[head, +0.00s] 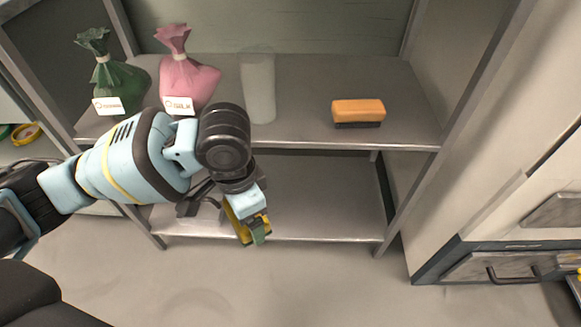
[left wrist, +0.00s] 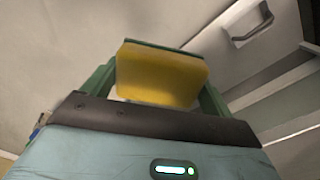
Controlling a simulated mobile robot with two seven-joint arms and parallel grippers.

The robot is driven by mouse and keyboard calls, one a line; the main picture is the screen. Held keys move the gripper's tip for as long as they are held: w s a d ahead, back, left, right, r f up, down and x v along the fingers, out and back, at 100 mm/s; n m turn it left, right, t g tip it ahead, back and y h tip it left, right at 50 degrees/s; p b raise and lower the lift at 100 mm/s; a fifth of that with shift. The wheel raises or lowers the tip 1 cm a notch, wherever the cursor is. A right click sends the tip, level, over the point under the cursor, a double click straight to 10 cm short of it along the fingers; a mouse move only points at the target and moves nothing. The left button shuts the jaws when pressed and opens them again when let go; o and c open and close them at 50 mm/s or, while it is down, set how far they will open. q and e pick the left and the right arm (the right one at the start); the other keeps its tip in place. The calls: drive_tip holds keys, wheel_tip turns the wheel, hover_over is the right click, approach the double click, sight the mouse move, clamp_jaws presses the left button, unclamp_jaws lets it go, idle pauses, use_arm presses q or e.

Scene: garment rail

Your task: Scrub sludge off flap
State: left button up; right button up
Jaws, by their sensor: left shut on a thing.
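My left gripper (head: 252,222) is shut on a yellow sponge (head: 237,224) with a green layer, held in front of the lower part of the shelf rack. In the left wrist view the yellow sponge (left wrist: 162,75) sits between the two green fingers. A pale flap-like panel with a dark handle (head: 512,275) is low on the cabinet at the right, apart from the sponge. A handled panel (left wrist: 262,45) also shows at the upper right of the left wrist view. I cannot make out sludge on it. My right gripper is not in view.
A metal shelf rack (head: 310,140) holds a green bag (head: 120,78), a pink bag (head: 190,82), a translucent cylinder (head: 258,88) and an orange brush (head: 358,111). A large pale cabinet (head: 500,150) stands at the right. The floor (head: 300,285) before the rack is clear.

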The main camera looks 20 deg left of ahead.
use_arm(q)
drive_tip(key=s+a+r+n, duration=0.3)
drive_tip(key=r+n, duration=0.5)
drive_tip(key=shift+s+a+r, duration=0.15)
drive_tip(key=shift+s+r, duration=0.05)
drive_tip(key=shift+r, duration=0.15)
drive_tip(key=shift+s, duration=0.1)
